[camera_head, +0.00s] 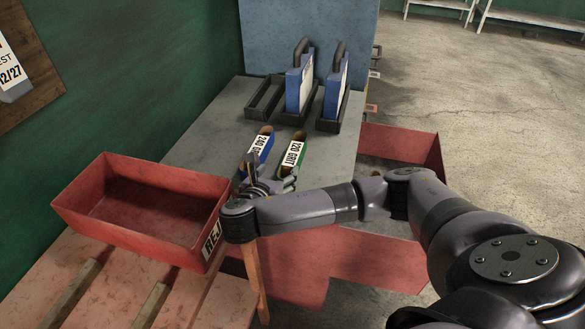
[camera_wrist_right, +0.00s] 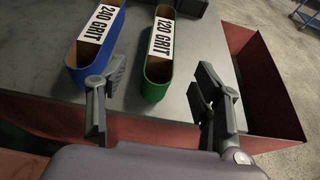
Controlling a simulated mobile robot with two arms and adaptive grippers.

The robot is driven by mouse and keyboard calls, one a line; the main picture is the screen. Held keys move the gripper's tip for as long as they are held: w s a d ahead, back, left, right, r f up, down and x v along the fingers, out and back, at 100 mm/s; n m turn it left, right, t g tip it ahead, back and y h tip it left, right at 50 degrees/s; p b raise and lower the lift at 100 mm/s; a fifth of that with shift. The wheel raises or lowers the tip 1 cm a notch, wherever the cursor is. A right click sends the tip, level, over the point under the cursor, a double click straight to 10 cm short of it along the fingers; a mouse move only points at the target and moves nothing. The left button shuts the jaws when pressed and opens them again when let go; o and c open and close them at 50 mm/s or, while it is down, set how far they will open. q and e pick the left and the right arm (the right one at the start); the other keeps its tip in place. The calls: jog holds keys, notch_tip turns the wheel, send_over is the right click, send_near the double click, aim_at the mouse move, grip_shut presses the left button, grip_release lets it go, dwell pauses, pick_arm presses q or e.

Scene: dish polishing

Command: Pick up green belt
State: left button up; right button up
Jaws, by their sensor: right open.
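The green belt (camera_head: 291,156), labelled 120 GRIT, stands on the grey table beside a blue belt (camera_head: 259,148) labelled 240 GRIT. In the right wrist view the green belt (camera_wrist_right: 159,55) is an upright loop ahead of my right gripper, between the lines of its two fingers. The blue belt (camera_wrist_right: 94,45) stands to its left, ahead of the left finger. My right gripper (camera_head: 272,178) is open and empty at the table's near edge, just short of the belts. My left gripper is not in view.
A red bin (camera_head: 130,205) marked REJ sits on a wooden bench at left. Black holders, two with blue cases (camera_head: 300,80), stand at the table's back. Another red bin (camera_head: 405,145) lies beyond the table's right side. A blue panel (camera_head: 305,30) rises behind.

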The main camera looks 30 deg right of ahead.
aim_at(291, 160)
jog(key=x, duration=0.6)
jog(key=shift+w+d+f, duration=0.1)
jog(key=shift+d, duration=0.15)
jog(key=shift+s+f+p+x, duration=0.1)
jog(key=shift+f+p+x, duration=0.1)
jog(key=shift+x, duration=1.15)
jog(key=shift+s+f+p+x, duration=0.1)
jog(key=shift+s+p+x, duration=0.05)
jog(key=shift+x, duration=1.15)
jog(key=shift+c, duration=0.4)
jog(key=c, duration=1.3)
jog(key=shift+o, duration=0.2)
jog(key=shift+r, duration=0.15)
notch_tip(291, 160, up, 20)
